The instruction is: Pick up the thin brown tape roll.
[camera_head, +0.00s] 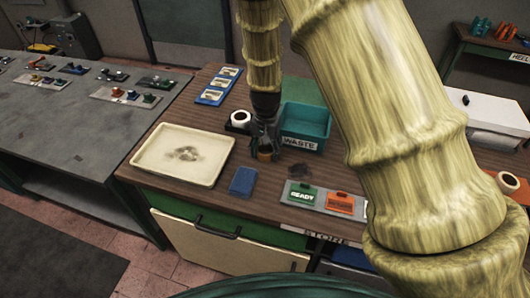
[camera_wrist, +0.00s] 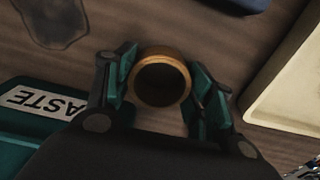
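The thin brown tape roll (camera_wrist: 161,57) shows in the wrist view as a brown ring lying flat on the wooden counter. It sits between the two teal-padded fingers of my gripper (camera_wrist: 164,82). The fingers are spread, one on each side of the roll; whether either touches it I cannot tell. In the head view, my gripper (camera_head: 265,150) points down at the counter, and the brown roll (camera_head: 265,156) shows partly at its fingertips.
A teal WASTE bin (camera_head: 304,127) stands close right of my gripper. A cream tray (camera_head: 183,153) lies to the left. A white roll (camera_head: 240,119) stands behind, a blue block (camera_head: 243,181) in front. A sign board (camera_head: 320,199) with READY lies at front right.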

